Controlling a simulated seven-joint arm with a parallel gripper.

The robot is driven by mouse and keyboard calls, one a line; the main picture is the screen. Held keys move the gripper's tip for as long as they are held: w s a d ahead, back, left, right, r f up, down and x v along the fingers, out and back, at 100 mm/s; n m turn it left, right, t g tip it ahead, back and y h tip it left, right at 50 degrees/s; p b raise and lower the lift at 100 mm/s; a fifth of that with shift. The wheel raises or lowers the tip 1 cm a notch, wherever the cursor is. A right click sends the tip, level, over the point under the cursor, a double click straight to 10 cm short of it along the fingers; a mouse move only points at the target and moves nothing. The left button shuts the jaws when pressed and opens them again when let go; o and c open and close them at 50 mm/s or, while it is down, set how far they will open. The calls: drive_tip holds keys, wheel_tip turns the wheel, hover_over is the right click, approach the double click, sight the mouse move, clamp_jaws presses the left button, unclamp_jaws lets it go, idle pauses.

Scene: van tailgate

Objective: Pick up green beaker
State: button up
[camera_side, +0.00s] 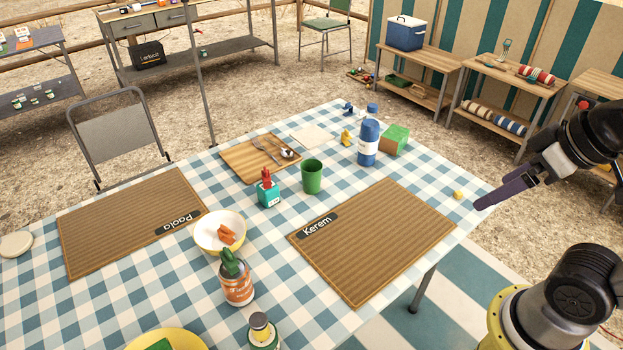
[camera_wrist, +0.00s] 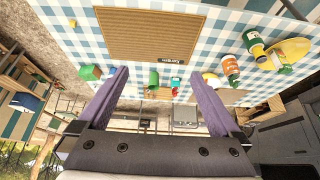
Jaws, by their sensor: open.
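The green beaker (camera_side: 311,177) stands upright on the checked tablecloth, between the wooden board and the placemat marked Kerem. It also shows in the wrist view (camera_wrist: 153,79), beyond the placemat. My gripper (camera_side: 479,206) is at the right in the side view, off the table's right edge and well apart from the beaker. In the wrist view its two purple fingers (camera_wrist: 160,85) are spread wide with nothing held between them.
The Kerem placemat (camera_side: 375,245) lies bare beside the beaker.

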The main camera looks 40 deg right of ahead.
drive_tip(key=w+r+m+t, duration=0.2)
drive_tip(key=w+r, duration=0.8)
drive_tip(key=w, duration=0.5)
drive_tip(key=g, duration=0.3)
hover_over(311, 168)
drive_tip(key=s+a, duration=0.2)
drive_tip(key=s, duration=0.3)
wheel_tip(311, 168, down, 33)
drive_tip(key=shift+h, duration=0.4)
drive_tip(key=shift+x, duration=3.25)
drive_tip(key=shift+w+r, duration=0.1)
drive_tip(key=shift+w, duration=0.1)
drive_tip(key=c, duration=1.2)
